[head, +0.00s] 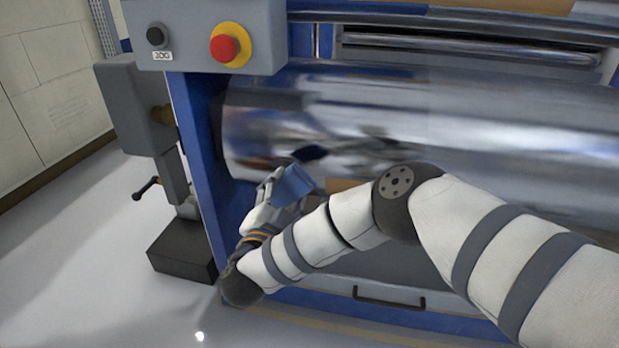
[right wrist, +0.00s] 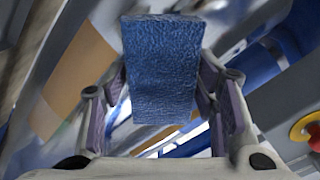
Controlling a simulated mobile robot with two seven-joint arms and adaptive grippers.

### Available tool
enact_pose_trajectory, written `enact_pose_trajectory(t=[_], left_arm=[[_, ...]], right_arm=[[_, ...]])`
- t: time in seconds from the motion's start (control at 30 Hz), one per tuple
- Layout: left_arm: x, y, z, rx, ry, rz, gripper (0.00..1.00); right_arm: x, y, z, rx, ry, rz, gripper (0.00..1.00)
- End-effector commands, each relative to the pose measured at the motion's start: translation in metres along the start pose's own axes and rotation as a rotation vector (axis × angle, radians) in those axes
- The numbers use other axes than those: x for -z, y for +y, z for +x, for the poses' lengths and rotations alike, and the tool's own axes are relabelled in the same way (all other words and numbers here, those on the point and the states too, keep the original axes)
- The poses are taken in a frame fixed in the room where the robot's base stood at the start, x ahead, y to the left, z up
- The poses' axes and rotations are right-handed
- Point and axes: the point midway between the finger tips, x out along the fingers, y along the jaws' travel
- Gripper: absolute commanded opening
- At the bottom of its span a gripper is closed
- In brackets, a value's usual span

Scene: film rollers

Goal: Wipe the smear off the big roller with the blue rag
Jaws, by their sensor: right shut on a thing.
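The big roller (head: 480,125) is a shiny metal cylinder lying across the machine. My right gripper (head: 280,192) is shut on the blue rag (head: 293,184), in front of the roller's lower left part. In the right wrist view the rag (right wrist: 160,75) hangs between the two fingers of the gripper (right wrist: 160,88). I cannot tell whether the rag touches the roller. Dark patches and blurred reflections show on the roller's left half, and I cannot tell a smear from them. My left gripper is not in view.
A grey control box with a red emergency button (head: 225,48) sits above the roller's left end. A blue frame post (head: 197,150) stands beside that end. A drawer with a dark handle (head: 388,298) is below.

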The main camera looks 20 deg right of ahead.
Motion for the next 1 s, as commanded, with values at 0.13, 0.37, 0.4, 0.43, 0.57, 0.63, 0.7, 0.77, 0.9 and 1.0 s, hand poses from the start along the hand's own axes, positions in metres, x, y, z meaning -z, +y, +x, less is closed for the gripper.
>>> enact_pose_trajectory(t=[0.13,0.37,0.4,0.43,0.57,0.63,0.7,0.77,0.9,1.0], left_arm=[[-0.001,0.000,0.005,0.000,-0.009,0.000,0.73],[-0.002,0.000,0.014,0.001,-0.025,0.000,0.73],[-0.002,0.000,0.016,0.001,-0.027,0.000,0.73],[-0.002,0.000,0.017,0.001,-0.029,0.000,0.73],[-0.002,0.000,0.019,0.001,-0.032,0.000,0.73],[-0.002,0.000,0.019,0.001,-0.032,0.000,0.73],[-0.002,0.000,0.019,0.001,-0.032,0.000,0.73],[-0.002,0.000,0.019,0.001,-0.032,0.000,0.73],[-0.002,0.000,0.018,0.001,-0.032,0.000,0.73],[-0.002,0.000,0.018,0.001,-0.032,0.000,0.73]], right_arm=[[0.002,-0.001,0.016,-0.001,0.003,-0.001,0.31],[0.005,-0.004,0.047,-0.001,0.002,-0.001,0.31],[0.006,-0.005,0.052,-0.001,0.003,-0.001,0.31],[0.006,-0.006,0.054,-0.001,0.002,-0.001,0.31],[0.008,-0.008,0.062,-0.001,0.001,-0.001,0.31],[0.009,-0.008,0.064,0.000,0.001,-0.001,0.31],[0.009,-0.009,0.065,0.000,0.001,-0.001,0.31],[0.009,-0.009,0.065,0.000,0.001,0.000,0.31],[0.009,-0.009,0.064,0.000,0.002,0.000,0.31],[0.009,-0.009,0.064,0.000,0.002,0.000,0.31]])
